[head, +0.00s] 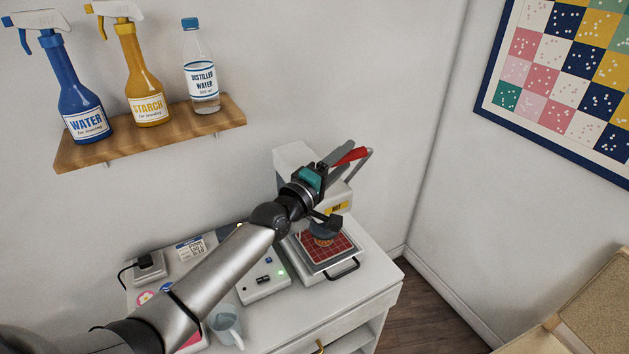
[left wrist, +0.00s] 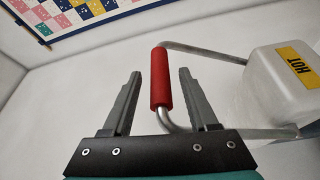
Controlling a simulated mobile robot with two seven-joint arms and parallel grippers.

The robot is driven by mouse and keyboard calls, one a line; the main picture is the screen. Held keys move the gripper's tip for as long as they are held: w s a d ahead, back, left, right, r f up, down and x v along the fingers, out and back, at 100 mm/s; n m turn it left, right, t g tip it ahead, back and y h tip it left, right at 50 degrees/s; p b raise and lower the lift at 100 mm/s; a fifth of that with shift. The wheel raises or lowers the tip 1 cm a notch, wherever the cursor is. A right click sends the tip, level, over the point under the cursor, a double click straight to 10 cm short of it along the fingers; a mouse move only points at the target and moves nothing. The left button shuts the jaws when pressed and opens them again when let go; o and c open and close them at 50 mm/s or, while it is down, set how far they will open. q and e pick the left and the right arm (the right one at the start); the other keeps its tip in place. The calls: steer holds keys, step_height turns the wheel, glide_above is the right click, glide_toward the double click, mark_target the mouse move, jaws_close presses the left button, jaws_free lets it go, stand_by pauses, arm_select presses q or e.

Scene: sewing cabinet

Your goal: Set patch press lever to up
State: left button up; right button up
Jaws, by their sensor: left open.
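The patch press (head: 292,158) is a pale machine at the back right of the white cabinet. It has a yellow HOT label and a lower plate with a red gridded mat (head: 318,250) and a round patch. Its lever has a red grip (head: 352,155), raised above the press body. My left gripper (head: 340,163) is at the red grip, with its arm crossing in front of the press. In the left wrist view, the open fingers (left wrist: 160,76) stand on either side of the red grip, with gaps visible on both sides. My right gripper is out of view.
A control box (head: 264,280) with a green light sits left of the press. A clear mug (head: 226,326) stands near the front. A wooden shelf (head: 160,137) holds spray bottles and a water bottle above.

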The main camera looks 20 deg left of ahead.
arm_select(q)
steer(key=r+v, duration=0.1)
steer(key=v, duration=1.3)
steer(key=shift+f+b, duration=0.45)
